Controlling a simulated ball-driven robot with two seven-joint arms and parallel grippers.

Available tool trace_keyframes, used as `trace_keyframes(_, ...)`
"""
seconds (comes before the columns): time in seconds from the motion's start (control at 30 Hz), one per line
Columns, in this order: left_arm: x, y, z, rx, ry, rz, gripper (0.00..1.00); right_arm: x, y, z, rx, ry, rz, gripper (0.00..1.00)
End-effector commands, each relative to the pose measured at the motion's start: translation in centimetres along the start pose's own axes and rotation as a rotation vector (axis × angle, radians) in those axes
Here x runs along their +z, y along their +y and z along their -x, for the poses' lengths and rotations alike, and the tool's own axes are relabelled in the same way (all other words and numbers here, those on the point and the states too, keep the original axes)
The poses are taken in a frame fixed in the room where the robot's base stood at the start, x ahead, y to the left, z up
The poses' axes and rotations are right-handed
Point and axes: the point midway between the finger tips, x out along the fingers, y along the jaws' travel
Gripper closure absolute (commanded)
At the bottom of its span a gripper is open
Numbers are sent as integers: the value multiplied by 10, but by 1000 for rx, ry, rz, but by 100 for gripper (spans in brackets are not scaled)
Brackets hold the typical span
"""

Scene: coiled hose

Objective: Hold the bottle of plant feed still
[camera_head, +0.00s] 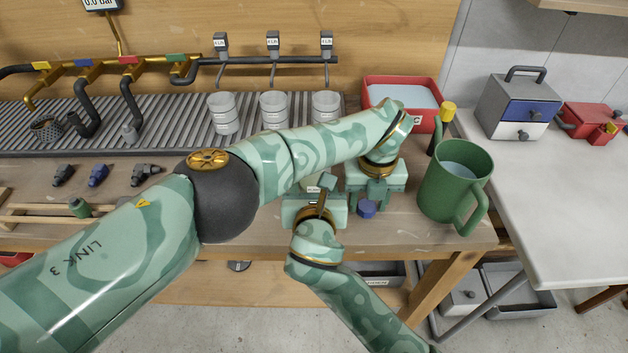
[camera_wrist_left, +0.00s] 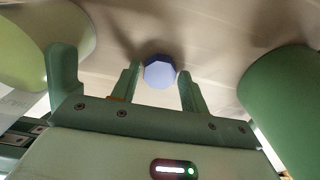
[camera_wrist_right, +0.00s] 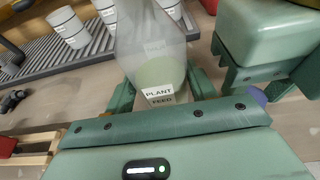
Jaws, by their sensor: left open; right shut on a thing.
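The bottle of plant feed (camera_wrist_right: 155,65) is translucent with a green lower part and a white label. In the right wrist view it stands between the fingers of my right gripper (camera_wrist_right: 163,88), which is shut on it. In the head view my right gripper (camera_head: 317,193) largely hides the bottle. My left gripper (camera_head: 372,192) is open just right of it. A blue cap-like piece (camera_wrist_left: 159,73) shows between its fingertips in the left wrist view. The blue piece (camera_head: 366,209) also shows below that gripper in the head view. I cannot tell whether the fingers touch it.
A green jug (camera_head: 452,180) of liquid stands close right of my left gripper. A red tray (camera_head: 373,83) lies behind it. White cups (camera_head: 222,113) stand on the ribbed rack. My left arm crosses above the bench. The white table (camera_head: 560,185) at right has clear space.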

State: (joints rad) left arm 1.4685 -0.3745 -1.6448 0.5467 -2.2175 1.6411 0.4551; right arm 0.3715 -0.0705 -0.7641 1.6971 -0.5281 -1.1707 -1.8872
Motion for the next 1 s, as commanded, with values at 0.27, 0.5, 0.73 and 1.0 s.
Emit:
trace_keyframes(0.27, 0, 0, 0, -1, 0, 0, 88, -2, 1, 0, 2, 5, 0, 75)
trace_keyframes(0.5, 1, 0, 30, 0, -4, -1, 88, -2, 1, 0, 2, 5, -1, 75)
trace_keyframes(0.73, 0, 0, 50, 0, -1, -1, 88, -2, 1, 0, 2, 5, -1, 75)
trace_keyframes(1.0, 1, 0, 52, -1, -1, 0, 88, -2, 1, 0, 2, 5, 0, 75)
